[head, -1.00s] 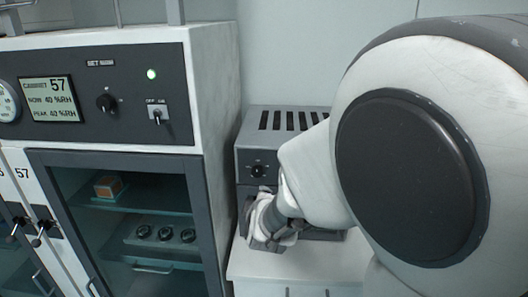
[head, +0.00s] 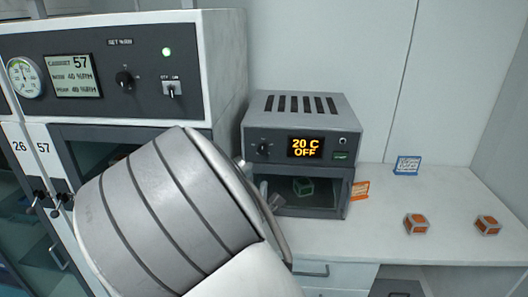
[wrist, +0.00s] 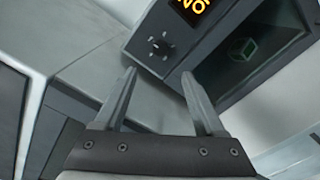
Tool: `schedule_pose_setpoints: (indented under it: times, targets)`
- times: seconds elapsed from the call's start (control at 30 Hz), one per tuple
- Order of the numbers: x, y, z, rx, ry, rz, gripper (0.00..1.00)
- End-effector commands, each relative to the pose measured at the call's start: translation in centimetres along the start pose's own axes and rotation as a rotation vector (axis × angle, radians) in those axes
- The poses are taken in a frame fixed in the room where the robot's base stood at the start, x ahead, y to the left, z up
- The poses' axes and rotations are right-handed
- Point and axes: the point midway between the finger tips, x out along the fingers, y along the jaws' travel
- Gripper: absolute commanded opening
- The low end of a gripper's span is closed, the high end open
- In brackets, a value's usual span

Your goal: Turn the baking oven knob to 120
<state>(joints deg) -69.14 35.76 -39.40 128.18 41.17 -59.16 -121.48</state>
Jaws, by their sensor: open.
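The baking oven (head: 300,112) is a grey box on a white bench, with slots on top. Its amber display (head: 305,147) reads "20 C OFF" in the head view. Its small dark knob (head: 263,149) is left of the display; the knob also shows in the wrist view (wrist: 160,45), where its pointer direction is too small to read. My gripper (wrist: 158,76) is open and empty. The knob appears just beyond and between the fingertips, with no contact visible. In the head view my arm hides most of the gripper.
A green-edged cube (head: 303,187) sits behind the oven's glass door. Two orange-and-grey cubes (head: 416,224) (head: 487,225), a blue card (head: 407,166) and an orange card (head: 360,190) stand on the bench to the right. A tall cabinet (head: 225,75) with its own knob (head: 124,80) stands left.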

Motion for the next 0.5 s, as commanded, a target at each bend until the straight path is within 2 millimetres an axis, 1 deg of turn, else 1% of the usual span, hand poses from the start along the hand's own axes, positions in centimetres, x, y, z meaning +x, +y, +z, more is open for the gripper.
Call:
schedule_pose_setpoints:
  times: [0.03, 0.2, 0.4, 0.5]
  targets:
    - [1.2, -0.1, 0.1, 0.0, -0.004, -0.002, 0.72]
    - [4.9, -0.1, 0.1, 0.001, -0.003, -0.001, 0.72]
    - [9.0, -0.1, 0.1, 0.001, -0.001, -0.002, 0.72]
    - [10.8, -0.1, 0.1, 0.002, -0.001, -0.001, 0.72]
